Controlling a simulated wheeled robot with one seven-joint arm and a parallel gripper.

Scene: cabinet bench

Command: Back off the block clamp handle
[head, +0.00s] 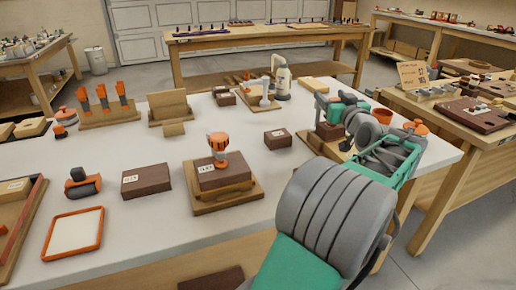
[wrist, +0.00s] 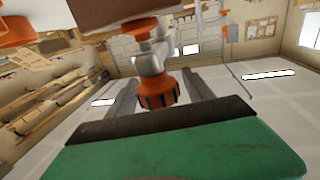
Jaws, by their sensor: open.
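In the wrist view, an orange ribbed handle (wrist: 157,92) on a grey metal clamp screw lies between the two fingers of my gripper (wrist: 160,98). Gaps show between the fingers and the handle, so the gripper is open around it. A brown block (wrist: 115,10) is at the top edge of that view. In the head view, my gripper (head: 322,103) is above a brown block (head: 328,131) on a wooden board at the bench's right; my arm hides much of this. Another orange-topped clamp (head: 218,143) stands on a labelled brown block (head: 222,176), away from my gripper.
On the white bench, a small dark block (head: 277,139) lies left of my arm, and a cream tool (head: 281,78) stands behind. An orange cup (head: 383,115) is close by on the right. An orange-framed tray (head: 74,252) lies at the front left. Bare bench separates several items.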

